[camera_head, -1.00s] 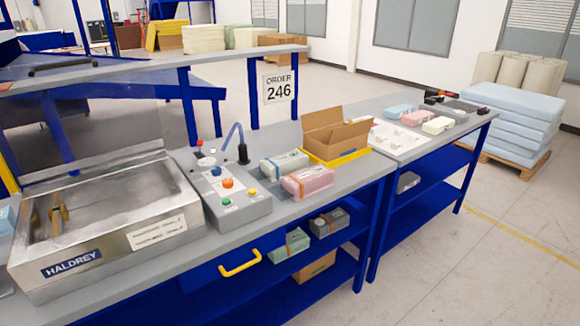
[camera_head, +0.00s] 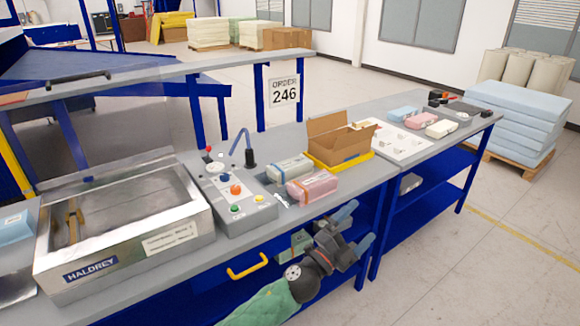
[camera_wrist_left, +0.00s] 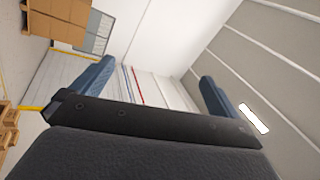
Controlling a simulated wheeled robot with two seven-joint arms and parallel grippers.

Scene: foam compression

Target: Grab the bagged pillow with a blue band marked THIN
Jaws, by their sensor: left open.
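A pale grey-green bagged pillow (camera_head: 289,168) lies on the bench behind a pink bagged pillow (camera_head: 313,186) with an orange band. A band crosses the grey-green one, but its colour and lettering are too small to read surely. My left gripper (camera_head: 358,228) is in front of the bench edge, below and right of the pink pillow, with its blue fingers apart and empty. My arm hides most of the lower-shelf items. My right gripper is out of view.
A control box (camera_head: 232,195) and a steel HALDREY basin (camera_head: 130,235) stand left of the pillows. An open carton (camera_head: 340,140) is behind right. More small packs (camera_head: 420,121) lie on the right table. A yellow handle (camera_head: 248,266) juts from the bench front.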

